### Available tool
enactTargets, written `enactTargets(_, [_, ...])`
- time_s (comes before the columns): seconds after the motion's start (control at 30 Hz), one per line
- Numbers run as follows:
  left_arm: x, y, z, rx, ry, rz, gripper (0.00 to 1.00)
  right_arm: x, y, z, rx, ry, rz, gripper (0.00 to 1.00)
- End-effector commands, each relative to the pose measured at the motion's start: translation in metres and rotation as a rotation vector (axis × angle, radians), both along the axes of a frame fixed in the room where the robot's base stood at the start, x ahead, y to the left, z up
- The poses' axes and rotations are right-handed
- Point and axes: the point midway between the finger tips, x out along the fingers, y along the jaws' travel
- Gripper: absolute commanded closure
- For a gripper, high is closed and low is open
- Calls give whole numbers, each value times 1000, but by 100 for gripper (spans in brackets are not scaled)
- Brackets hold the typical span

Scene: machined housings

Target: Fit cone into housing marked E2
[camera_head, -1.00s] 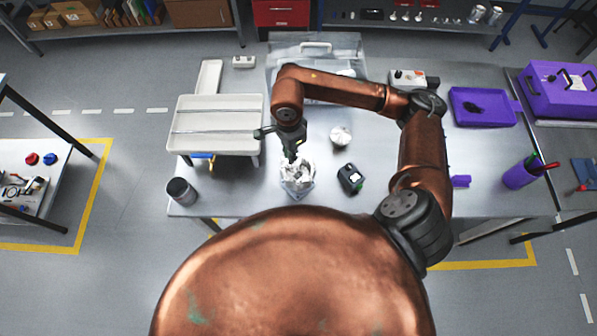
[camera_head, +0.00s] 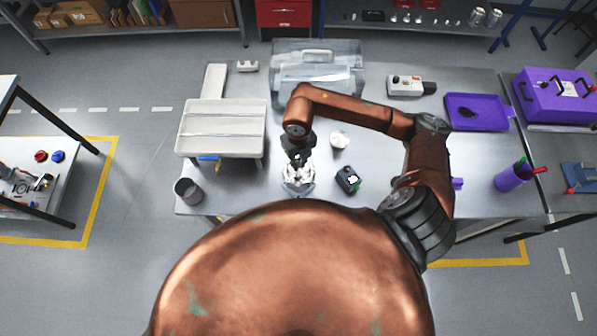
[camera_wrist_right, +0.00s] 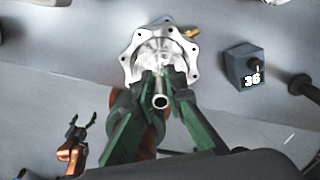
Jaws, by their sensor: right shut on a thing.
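The housing (camera_head: 298,188) is a shiny metal part with a scalloped, holed flange, near the front edge of the table. It also shows in the right wrist view (camera_wrist_right: 138,52). My right gripper (camera_head: 298,163) is over it, pointing down. In the right wrist view its green-padded fingers (camera_wrist_right: 160,88) are shut on the cone (camera_wrist_right: 160,101), a slim metal piece with a round open end. The cone's far end reaches toward the housing's middle; how deep it sits is hidden. No E2 mark is legible. My left gripper (camera_wrist_right: 82,124) shows small in the wrist view, fingers apart, empty.
A dark block marked 36 (camera_wrist_right: 247,70) stands right of the housing. A round metal part (camera_head: 339,139) is behind it. A pale tray stand (camera_head: 220,140) and a grey cup (camera_head: 188,191) are left. A clear case (camera_head: 318,72) stands behind.

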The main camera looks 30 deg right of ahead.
Motion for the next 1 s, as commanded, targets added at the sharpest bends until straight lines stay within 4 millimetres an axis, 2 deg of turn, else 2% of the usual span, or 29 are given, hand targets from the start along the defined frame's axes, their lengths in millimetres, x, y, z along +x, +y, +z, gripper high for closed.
enactTargets(0.1, [-1, 0, 6, 0, 1, 0, 18, -1, 0, -19, 2, 2, 0, 100])
enactTargets(0.37, [-1, 0, 10, 0, 1, 0, 18, 0, 0, -42, 0, 2, 2, 100])
enactTargets(0.53, [-1, 0, 16, 0, 1, 0, 18, 0, 0, -64, 1, 2, 1, 100])
enactTargets(0.93, [-1, 0, 11, 0, 1, 0, 18, 1, 0, -73, 0, -2, 4, 100])
enactTargets(0.97, [-1, 0, 11, 0, 1, 0, 18, 0, 0, -74, 0, -1, 4, 89])
enactTargets(1.0, [-1, 0, 12, 0, 1, 0, 18, 0, 0, -73, 0, -1, 4, 86])
